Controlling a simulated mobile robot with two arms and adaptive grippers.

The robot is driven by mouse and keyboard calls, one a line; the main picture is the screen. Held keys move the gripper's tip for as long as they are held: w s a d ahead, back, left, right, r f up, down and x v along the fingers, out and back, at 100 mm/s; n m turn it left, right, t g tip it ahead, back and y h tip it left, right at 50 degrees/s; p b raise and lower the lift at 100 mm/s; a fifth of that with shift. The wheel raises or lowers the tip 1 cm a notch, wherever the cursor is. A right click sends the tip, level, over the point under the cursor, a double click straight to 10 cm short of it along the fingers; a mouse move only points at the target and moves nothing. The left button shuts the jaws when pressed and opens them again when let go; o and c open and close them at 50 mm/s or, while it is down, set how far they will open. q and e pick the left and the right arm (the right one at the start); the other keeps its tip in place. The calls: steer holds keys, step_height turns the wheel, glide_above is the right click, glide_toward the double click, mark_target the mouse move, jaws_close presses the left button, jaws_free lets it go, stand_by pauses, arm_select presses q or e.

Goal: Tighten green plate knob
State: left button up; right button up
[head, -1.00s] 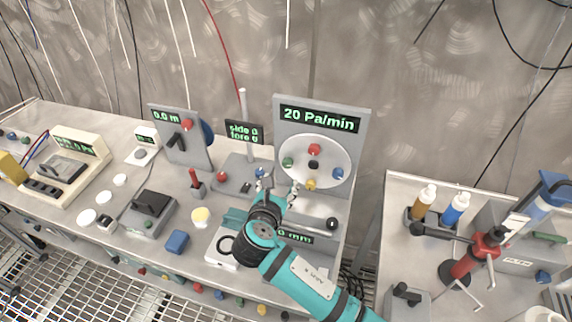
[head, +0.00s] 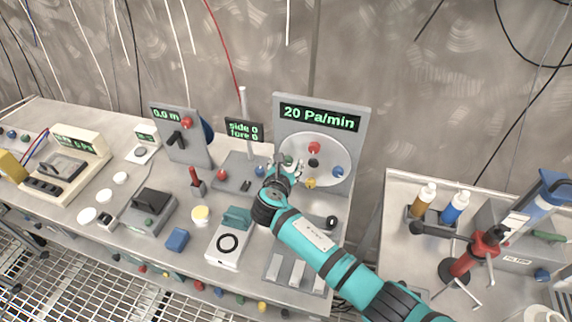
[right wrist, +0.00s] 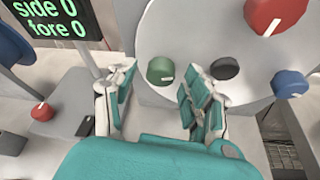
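The round white plate (head: 330,150) stands upright on a grey panel whose display reads "20 Pa/min". The green knob (head: 287,160) is at the plate's left side; in the right wrist view the green knob (right wrist: 160,71) lies ahead, between the lines of the two fingers. My right gripper (head: 285,170) is in front of the plate's lower left. In the right wrist view my right gripper (right wrist: 160,88) is open, with nothing between its fingers. I cannot tell whether a finger touches the plate. My left gripper is not in view.
Close by on the plate are a red knob (right wrist: 275,14), a black knob (right wrist: 225,68), a blue knob (right wrist: 289,84) and a yellow knob (head: 311,183). A "side 0 fore 0" display (head: 244,131) stands left of the panel.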

jaws_close()
steer(key=shift+d+f+m, duration=0.1)
steer(key=shift+m, duration=0.2)
steer(key=shift+f+m+t+y+b, duration=0.1)
steer(key=shift+m+t+y+b, duration=0.25)
steer(key=shift+m+y, duration=0.35)
steer(key=shift+m+t+y+b, duration=0.4)
steer(key=shift+m+b, duration=0.35)
steer(key=shift+m, duration=0.25)
steer(key=shift+m+b, duration=0.4)
steer(key=shift+b, duration=0.1)
steer(key=shift+y, duration=0.3)
